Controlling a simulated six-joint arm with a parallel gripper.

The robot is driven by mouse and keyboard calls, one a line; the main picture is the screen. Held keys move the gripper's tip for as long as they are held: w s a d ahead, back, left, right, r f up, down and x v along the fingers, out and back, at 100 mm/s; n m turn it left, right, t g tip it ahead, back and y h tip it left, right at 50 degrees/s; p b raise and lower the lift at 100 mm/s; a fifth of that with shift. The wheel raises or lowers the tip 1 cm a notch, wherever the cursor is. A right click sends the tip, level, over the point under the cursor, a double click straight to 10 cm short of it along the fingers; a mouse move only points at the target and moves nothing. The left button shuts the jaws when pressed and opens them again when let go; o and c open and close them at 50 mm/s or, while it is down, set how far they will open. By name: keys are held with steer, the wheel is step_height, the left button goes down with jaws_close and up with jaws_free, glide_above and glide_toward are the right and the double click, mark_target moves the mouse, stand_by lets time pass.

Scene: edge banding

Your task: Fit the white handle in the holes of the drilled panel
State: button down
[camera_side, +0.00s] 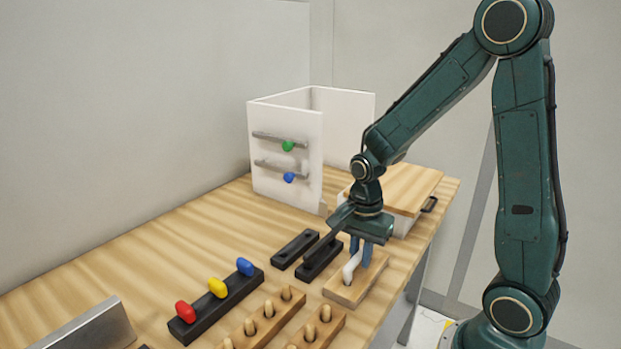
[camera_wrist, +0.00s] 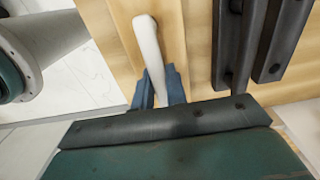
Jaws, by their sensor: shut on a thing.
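The white handle (camera_side: 352,267) is a bent bar held by my gripper (camera_side: 362,252). The gripper's blue fingers point down and are shut on the handle. In the wrist view the handle (camera_wrist: 148,50) runs up from between the fingertips (camera_wrist: 158,90). Below it in the side view is a small light wooden board (camera_side: 345,291) on the table. I cannot tell whether the handle touches that board. No holes show clearly on the board, so I cannot tell whether it is the drilled panel.
Two black bars (camera_side: 295,249) lie left of the gripper. A black rack (camera_side: 215,308) holds red, yellow and blue knobs. Wooden racks with several pegs (camera_side: 268,309) stand in front. A white cabinet (camera_side: 262,172) stands behind, and a wooden panel (camera_side: 415,185) lies at the back right.

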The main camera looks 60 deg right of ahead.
steer(key=shift+f, duration=0.4)
stand_by(0.8)
steer(key=c, duration=1.3)
jaws_free()
steer(key=shift+c, duration=0.2)
steer(key=shift+r, duration=0.15)
steer(key=shift+r, duration=2.35)
steer(key=shift+r, duration=0.1)
